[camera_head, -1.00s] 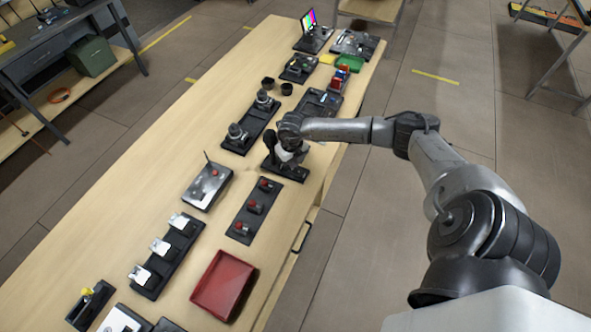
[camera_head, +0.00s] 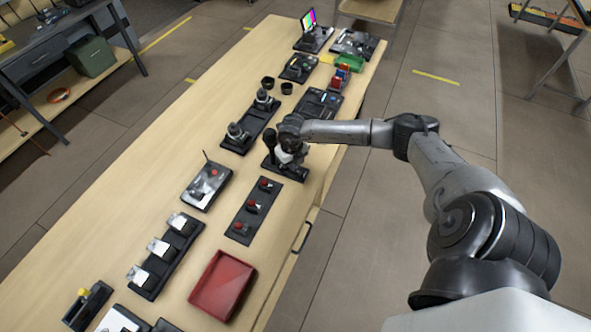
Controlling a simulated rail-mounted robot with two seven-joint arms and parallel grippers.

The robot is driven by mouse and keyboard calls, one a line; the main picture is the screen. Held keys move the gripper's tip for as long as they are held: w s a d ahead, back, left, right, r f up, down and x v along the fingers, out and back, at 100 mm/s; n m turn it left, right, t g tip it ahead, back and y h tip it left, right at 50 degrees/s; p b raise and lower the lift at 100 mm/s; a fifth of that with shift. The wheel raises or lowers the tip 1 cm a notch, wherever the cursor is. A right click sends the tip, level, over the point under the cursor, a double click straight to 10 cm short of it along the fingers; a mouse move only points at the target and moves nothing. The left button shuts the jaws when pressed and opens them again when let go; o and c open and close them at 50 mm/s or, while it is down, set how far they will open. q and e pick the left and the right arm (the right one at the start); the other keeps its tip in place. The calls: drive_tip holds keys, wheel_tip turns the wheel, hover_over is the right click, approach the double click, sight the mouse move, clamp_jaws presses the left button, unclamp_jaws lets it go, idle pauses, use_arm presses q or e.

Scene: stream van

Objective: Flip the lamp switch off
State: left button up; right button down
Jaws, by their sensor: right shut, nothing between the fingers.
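My right gripper (camera_head: 287,155) reaches over the bench from the right. It is small and partly hidden by its own wrist, and it is shut and empty. It is just above or beside a dark base plate (camera_head: 290,171) with an upright black handle (camera_head: 270,141). I cannot tell whether it touches them. No control is clearly readable as the lamp switch, and no lit lamp can be made out. A row of white-plated switch-like units (camera_head: 158,247) stands on a black strip at the lower left. My left gripper is not in view.
The long wooden bench (camera_head: 110,190) carries a strip with red buttons (camera_head: 253,205), a panel with a thin stick (camera_head: 207,187), a red tray (camera_head: 222,284) and two round-topped units (camera_head: 237,132). Small dark cups (camera_head: 287,88) stand further back. Bare wood lies along the bench's left side.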

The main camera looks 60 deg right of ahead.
drive_tip(key=shift+f+b, duration=0.35)
drive_tip(key=shift+f, duration=0.2)
drive_tip(key=shift+r, duration=0.15)
drive_tip(key=shift+r+p, duration=1.05)
drive_tip(key=shift+r, duration=0.1)
drive_tip(key=shift+r+p, duration=1.7)
drive_tip(key=shift+r, duration=0.55)
